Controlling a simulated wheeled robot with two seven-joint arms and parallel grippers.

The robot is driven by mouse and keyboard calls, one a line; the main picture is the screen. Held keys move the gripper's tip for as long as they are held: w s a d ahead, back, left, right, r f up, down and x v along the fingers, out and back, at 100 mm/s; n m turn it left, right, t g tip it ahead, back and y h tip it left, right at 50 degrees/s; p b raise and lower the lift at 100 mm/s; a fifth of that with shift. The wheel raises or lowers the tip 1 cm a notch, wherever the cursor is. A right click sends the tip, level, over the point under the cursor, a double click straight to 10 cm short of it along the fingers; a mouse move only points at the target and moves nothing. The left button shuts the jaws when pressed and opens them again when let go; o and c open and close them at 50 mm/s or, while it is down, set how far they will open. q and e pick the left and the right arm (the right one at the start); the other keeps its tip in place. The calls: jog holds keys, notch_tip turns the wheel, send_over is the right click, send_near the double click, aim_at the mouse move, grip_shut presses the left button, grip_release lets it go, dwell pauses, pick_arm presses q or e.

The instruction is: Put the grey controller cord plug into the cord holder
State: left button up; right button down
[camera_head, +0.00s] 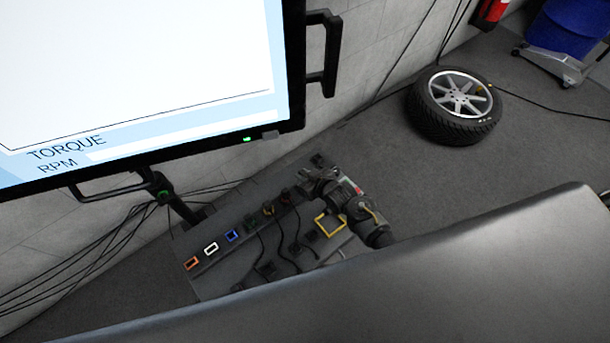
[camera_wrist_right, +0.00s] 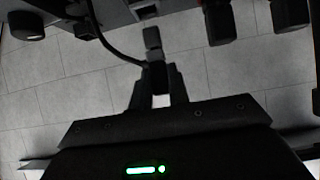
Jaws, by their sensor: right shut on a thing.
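My right gripper (camera_head: 318,188) is over the far end of a grey board that carries a row of cord holders. In the right wrist view its two fingers (camera_wrist_right: 157,80) are shut on a small grey plug (camera_wrist_right: 153,40), whose dark rear part sits between the fingertips. A dark cord (camera_wrist_right: 108,42) curves from the plug to the upper left. The plug's tip points at a light-edged opening (camera_wrist_right: 146,12) on a dark part. A small gap seems to remain between them. In the head view the plug is too small to make out. My left gripper is not in view.
The board (camera_head: 215,277) has orange (camera_head: 192,264), white (camera_head: 211,248) and blue (camera_head: 232,235) frames, plus several plugged cords. A yellow frame (camera_head: 331,226) lies beside my right arm. A large screen (camera_head: 150,70) stands close at left. A wheel (camera_head: 455,105) lies on the floor.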

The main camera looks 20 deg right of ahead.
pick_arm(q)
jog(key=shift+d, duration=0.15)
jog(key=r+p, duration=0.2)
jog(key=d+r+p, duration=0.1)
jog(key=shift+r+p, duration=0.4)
pick_arm(e)
jog(key=s+d, duration=0.3)
jog(key=s, duration=0.4)
jog(key=shift+s, duration=0.25)
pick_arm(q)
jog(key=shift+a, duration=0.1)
pick_arm(e)
jog(key=shift+d, duration=0.1)
